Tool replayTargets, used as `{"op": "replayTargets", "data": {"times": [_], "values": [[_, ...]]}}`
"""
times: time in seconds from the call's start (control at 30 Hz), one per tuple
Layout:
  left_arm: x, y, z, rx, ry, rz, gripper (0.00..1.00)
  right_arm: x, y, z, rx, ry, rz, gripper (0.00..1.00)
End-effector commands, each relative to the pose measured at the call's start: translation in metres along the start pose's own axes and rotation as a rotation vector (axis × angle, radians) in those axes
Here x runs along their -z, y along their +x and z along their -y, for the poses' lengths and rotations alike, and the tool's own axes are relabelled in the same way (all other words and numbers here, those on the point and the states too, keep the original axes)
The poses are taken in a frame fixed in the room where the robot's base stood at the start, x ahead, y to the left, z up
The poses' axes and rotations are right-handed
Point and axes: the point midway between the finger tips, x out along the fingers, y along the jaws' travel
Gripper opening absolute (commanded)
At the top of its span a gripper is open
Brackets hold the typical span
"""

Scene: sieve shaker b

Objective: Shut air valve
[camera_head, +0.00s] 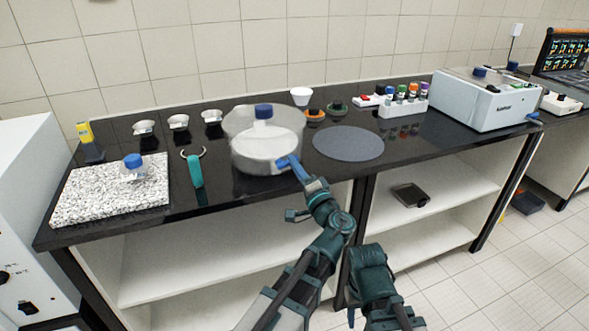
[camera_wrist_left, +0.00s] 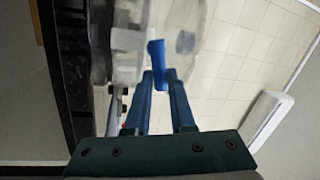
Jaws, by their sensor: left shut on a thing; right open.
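The air valve is a blue handle (camera_wrist_left: 157,53) on the side of a clear round vessel (camera_head: 268,148) with a blue knob (camera_head: 264,111) on its lid. The vessel stands on the black counter. My left gripper (camera_head: 287,163) is at the vessel's lower right side, shut on the blue handle. In the left wrist view its two blue fingers (camera_wrist_left: 160,82) close around the handle's near end, and the vessel fills the area beyond.
A dark round mat (camera_head: 348,144) lies right of the vessel. Teal-handled tongs (camera_head: 194,168) and a granite slab (camera_head: 115,192) with a blue-knobbed jar (camera_head: 133,167) lie left. Small dishes stand behind. A bottle rack (camera_head: 402,106) and a white instrument (camera_head: 485,98) stand right.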

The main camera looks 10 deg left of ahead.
Motion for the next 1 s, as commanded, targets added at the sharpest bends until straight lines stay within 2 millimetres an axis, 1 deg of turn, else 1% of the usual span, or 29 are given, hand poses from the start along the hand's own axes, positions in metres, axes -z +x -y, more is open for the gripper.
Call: {"op": "replayTargets", "data": {"times": [0.03, 0.1, 0.4, 0.63, 1.0], "values": [[-0.001, -0.001, -0.003, 0.001, 0.035, -0.009, 0.0, 0.0, 0.004, 0.0, 0.0, 0.0, 0.0, 0.5], [-0.001, -0.001, -0.004, 0.003, 0.084, -0.019, 0.0, 0.0, 0.006, 0.001, 0.0, 0.0, 0.0, 0.5], [-0.002, -0.002, -0.008, 0.009, 0.23, -0.049, 0.0, 0.001, 0.013, 0.001, 0.0, 0.0, 0.0, 0.5], [-0.002, -0.002, -0.009, 0.012, 0.279, -0.058, 0.0, 0.001, 0.014, 0.001, 0.0, 0.0, 0.0, 0.5], [-0.002, -0.002, -0.01, 0.011, 0.288, -0.061, 0.0, 0.001, 0.014, 0.001, 0.0, 0.0, 0.0, 0.5]]}}
